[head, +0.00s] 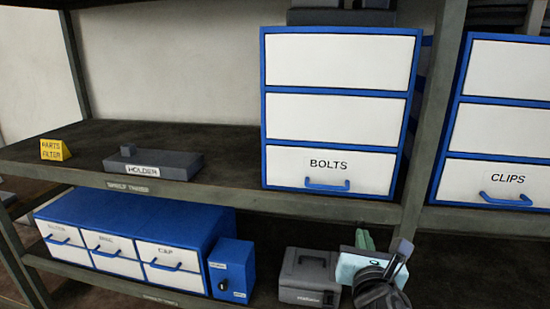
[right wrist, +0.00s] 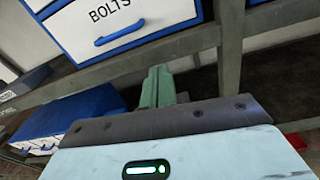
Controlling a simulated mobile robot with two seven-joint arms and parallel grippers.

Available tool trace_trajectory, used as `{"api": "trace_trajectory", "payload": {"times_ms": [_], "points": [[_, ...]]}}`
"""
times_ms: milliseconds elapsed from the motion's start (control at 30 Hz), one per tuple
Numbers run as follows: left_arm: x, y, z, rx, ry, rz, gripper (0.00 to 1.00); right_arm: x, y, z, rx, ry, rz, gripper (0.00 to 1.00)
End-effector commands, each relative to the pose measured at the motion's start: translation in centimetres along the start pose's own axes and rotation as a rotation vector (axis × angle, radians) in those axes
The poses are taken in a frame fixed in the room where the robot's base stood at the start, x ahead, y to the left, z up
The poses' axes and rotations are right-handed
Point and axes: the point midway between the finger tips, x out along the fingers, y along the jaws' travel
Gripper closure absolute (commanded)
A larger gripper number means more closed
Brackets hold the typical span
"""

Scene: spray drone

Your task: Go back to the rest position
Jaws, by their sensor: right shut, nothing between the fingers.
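My right gripper (head: 365,236) shows at the lower right of centre in the head view, with green fingers and a pale blue body. It is in front of the lower shelf, just right of a grey case. In the right wrist view its green fingers (right wrist: 157,74) are together with nothing between them, below the BOLTS drawer. My left gripper is in neither view.
Below are a blue drawer unit (head: 140,235), a blue box (head: 231,268) and a grey case (head: 309,275). A post (head: 432,120) rises right of the BOLTS cabinet.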

Motion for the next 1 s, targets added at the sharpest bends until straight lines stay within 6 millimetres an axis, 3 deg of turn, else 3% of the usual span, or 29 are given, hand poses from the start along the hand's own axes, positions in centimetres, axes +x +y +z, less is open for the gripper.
{"api": "trace_trajectory", "payload": {"times_ms": [33,267,467,600,800,1000], "points": [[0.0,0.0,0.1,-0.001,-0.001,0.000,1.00,-0.1,-0.1,-2.2,0.076,0.047,0.012,1.00],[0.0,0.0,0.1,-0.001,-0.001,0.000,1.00,-1.9,-0.7,-13.0,0.607,0.287,0.028,1.00],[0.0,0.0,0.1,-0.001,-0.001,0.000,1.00,-5.6,-2.1,-21.8,1.119,0.484,-0.077,1.00],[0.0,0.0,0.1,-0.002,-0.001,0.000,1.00,-9.2,-3.5,-27.3,1.484,0.588,-0.217,1.00],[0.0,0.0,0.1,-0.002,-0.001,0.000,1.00,-15.6,-6.3,-33.9,2.008,0.654,-0.503,1.00],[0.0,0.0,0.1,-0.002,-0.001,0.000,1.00,-21.5,-9.2,-38.1,2.437,0.598,-0.797,1.00]]}}
